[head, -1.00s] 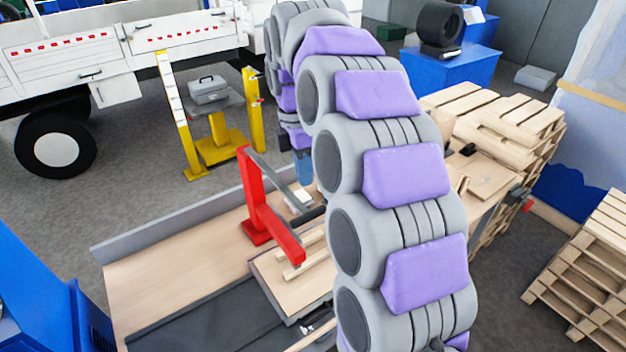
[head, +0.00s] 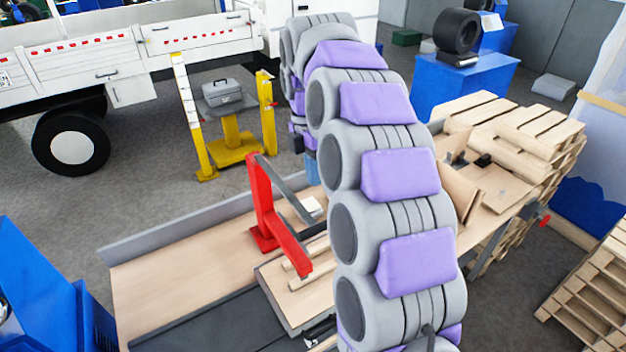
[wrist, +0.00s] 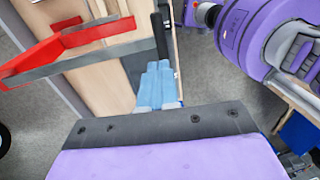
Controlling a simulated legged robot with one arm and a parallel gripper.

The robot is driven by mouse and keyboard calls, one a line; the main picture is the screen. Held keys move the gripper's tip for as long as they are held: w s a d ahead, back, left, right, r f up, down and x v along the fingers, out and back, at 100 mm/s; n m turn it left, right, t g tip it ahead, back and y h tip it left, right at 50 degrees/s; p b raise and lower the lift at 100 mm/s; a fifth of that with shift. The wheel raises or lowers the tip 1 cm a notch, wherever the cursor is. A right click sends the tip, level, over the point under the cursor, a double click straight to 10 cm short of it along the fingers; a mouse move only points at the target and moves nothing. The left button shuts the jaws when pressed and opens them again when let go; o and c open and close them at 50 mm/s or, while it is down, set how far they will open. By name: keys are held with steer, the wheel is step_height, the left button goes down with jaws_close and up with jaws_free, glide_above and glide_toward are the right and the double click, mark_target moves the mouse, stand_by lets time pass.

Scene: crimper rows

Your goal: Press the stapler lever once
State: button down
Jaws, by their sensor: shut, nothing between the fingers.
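The stapler is a red frame (head: 277,222) on the wooden bench, with a grey bar lever (head: 283,183) sloping down to the right to a black grip. In the wrist view the red frame (wrist: 68,44) is at the upper left, with the lever (wrist: 85,62) running right to the black grip (wrist: 160,36). My gripper (wrist: 160,66) has its blue fingers together and empty, with their tips close to the grip. I cannot tell if they touch it. In the head view the blue fingers (head: 312,172) show beyond the lever, partly hidden by my arm.
The bench (head: 180,262) has a grey back rail and a bare left part. Wooden strips (head: 300,272) lie by the red frame. A yellow stand with a grey toolbox (head: 222,92) is behind. Wooden pallets (head: 510,125) stand right. Floor lies open between bench and truck.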

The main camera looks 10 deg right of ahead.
steer(key=f, duration=0.1)
glide_above(314, 225)
steer(key=f, duration=0.6)
steer(key=shift+w+a+f, duration=0.1)
steer(key=shift+w+a, duration=0.25)
steer(key=shift+a, duration=0.05)
steer(key=f, duration=0.1)
steer(key=d+f, duration=0.1)
steer(key=f, duration=0.1)
steer(key=shift+s+d, duration=0.1)
steer(key=shift+s, duration=0.1)
steer(key=shift+d+f, duration=0.15)
steer(key=shift+f, duration=0.3)
steer(key=shift+a+f, duration=0.1)
steer(key=shift+a, duration=0.4)
steer(key=shift+s+f, duration=0.1)
